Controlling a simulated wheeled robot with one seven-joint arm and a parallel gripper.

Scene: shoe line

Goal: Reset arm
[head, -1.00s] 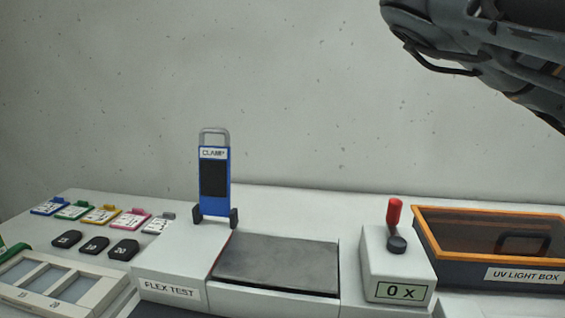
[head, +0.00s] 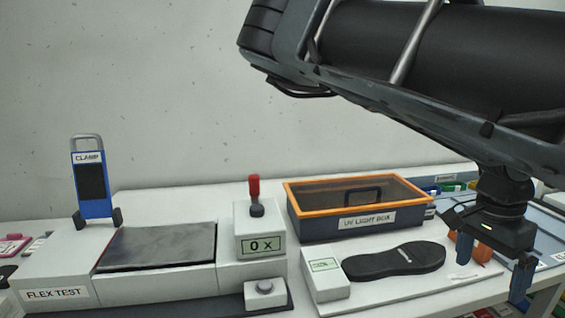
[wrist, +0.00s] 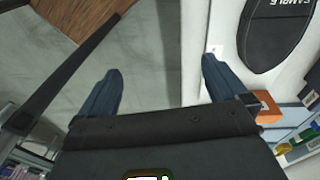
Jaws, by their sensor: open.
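My gripper (head: 493,265) hangs at the right side of the head view, beside the front edge of the bench. In the wrist view my gripper (wrist: 160,88) has its two blue fingers spread wide with nothing between them. The left finger is over the floor and the right finger is by the white bench edge. My arm crosses the upper right of the head view and hides part of the wall and bench.
A black shoe sole (head: 394,261) lies on a white board left of my gripper; it also shows in the wrist view (wrist: 278,28). An orange block (wrist: 266,107) is near the right finger.

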